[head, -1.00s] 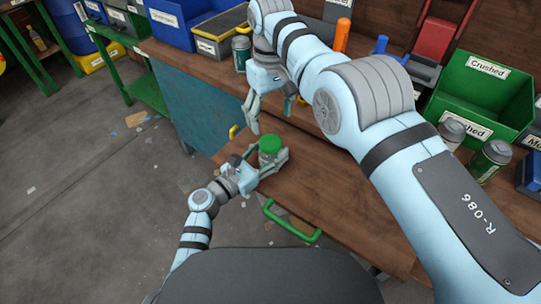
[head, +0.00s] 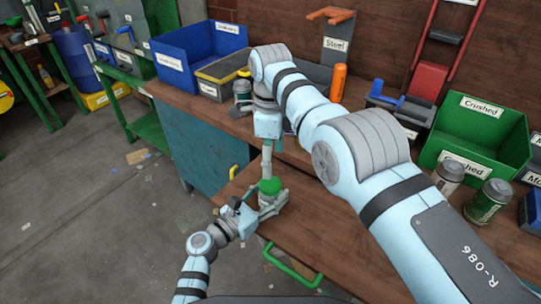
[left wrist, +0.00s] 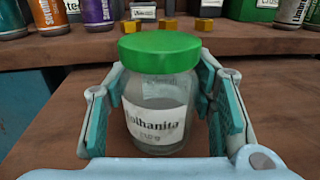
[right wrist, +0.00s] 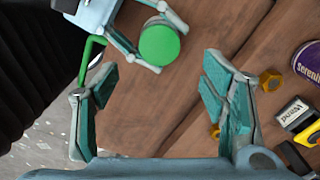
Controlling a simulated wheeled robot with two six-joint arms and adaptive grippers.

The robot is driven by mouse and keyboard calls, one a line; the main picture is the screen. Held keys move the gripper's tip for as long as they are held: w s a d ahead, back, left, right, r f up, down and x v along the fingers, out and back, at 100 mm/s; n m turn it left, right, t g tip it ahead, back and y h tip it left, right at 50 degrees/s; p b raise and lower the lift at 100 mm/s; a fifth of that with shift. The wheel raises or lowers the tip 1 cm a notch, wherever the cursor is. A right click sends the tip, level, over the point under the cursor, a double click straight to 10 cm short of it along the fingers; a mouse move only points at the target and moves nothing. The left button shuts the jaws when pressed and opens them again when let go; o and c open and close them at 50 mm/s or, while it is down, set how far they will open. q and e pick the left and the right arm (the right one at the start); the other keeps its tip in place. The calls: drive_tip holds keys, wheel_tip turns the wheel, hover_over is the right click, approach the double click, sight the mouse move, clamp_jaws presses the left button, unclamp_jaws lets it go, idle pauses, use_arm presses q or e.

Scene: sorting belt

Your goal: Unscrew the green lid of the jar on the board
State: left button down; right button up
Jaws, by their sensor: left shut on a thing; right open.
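The glass jar (left wrist: 158,118) with a white label stands upright on the wooden board, its green lid (left wrist: 160,47) on top. The lid also shows in the head view (head: 270,186) and the right wrist view (right wrist: 159,45). My left gripper (head: 270,203) is shut around the jar's body, below the lid, with one finger on each side in the left wrist view (left wrist: 160,105). My right gripper (head: 267,165) points down above the lid. It is open and empty, and in the right wrist view the lid lies beyond its fingertips (right wrist: 157,72).
The board (head: 345,240) has a green handle (head: 290,268) at its front. Behind on the bench are a blue bin (head: 200,52), a green crate (head: 476,135) and cans (head: 488,201). Yellow nuts (right wrist: 270,80) lie near the right gripper. The board right of the jar is clear.

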sight(270, 184)
drive_tip(key=shift+f+m, duration=0.3)
wheel_tip(270, 184, down, 8)
drive_tip(key=shift+r, duration=0.25)
drive_tip(key=c, duration=1.3)
drive_tip(key=shift+o, duration=0.2)
